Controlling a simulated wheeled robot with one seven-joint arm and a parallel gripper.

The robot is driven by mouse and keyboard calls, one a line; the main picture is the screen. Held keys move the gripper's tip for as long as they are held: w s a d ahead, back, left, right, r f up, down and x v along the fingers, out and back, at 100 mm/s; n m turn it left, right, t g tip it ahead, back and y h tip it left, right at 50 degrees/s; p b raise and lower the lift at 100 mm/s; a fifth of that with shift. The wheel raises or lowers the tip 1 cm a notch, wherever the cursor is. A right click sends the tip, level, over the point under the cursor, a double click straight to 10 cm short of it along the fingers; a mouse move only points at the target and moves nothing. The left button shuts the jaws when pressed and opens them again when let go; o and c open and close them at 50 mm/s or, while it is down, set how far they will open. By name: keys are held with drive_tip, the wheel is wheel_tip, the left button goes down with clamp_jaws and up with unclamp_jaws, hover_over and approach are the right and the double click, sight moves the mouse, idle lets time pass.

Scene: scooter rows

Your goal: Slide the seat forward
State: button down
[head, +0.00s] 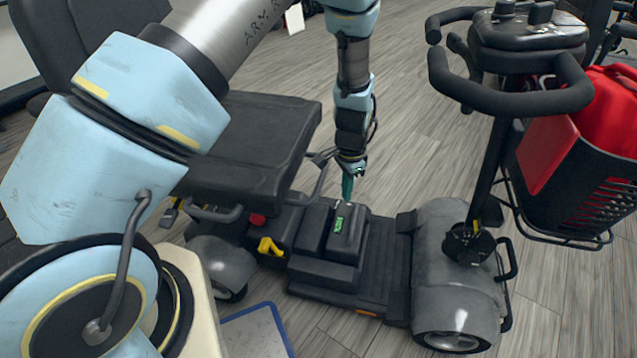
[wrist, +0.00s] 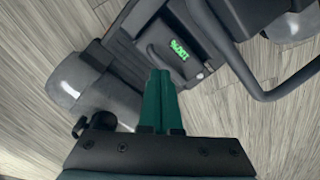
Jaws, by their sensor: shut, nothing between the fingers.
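The scooter seat (head: 258,140) is a black padded cushion with a tall backrest (head: 95,35), on the scooter at the left of the head view. My own arm hides part of it. My gripper (head: 347,195) points down past the seat's front edge, above the black box (head: 318,245) with a green display on the scooter deck. In the wrist view its green fingers (wrist: 160,75) are together and empty, beside the box with the green display (wrist: 178,50). I cannot tell whether they touch it. A metal bar (head: 322,160) shows near the seat's front edge, close to my gripper.
A yellow lever (head: 268,247) and a red knob (head: 257,220) sit low below the seat. The tiller with black handlebars (head: 510,85) and a basket (head: 585,180) holding a red bag (head: 610,105) stand at the right. Bare wood-look floor (head: 405,130) lies behind.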

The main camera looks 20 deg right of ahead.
wheel_tip(320, 180, up, 17)
drive_tip(key=p, duration=1.3)
idle(0.5)
drive_tip(key=shift+w+a, duration=0.1)
drive_tip(key=shift+w, duration=0.1)
drive_tip(key=w+a+r+n+p, duration=0.2)
drive_tip(key=w+a+r+n, duration=0.2)
drive_tip(key=a+r, duration=0.55)
drive_tip(key=w+a+r+n+p, duration=0.2)
drive_tip(key=w+a+r+n, duration=0.3)
drive_tip(key=a+r, duration=0.45)
drive_tip(key=s+a+r+n+p, duration=0.2)
drive_tip(key=s+a+r+n, duration=0.1)
drive_tip(key=a, duration=0.6)
drive_tip(key=s+a+r+n+t+p, duration=0.1)
drive_tip(key=s+a+r+n, duration=0.2)
drive_tip(key=a, duration=0.7)
wheel_tip(320, 180, up, 4)
drive_tip(key=shift+a+r+n+t+p, duration=0.1)
drive_tip(key=shift+a+n+t+p, duration=0.2)
drive_tip(key=shift+n, duration=0.8)
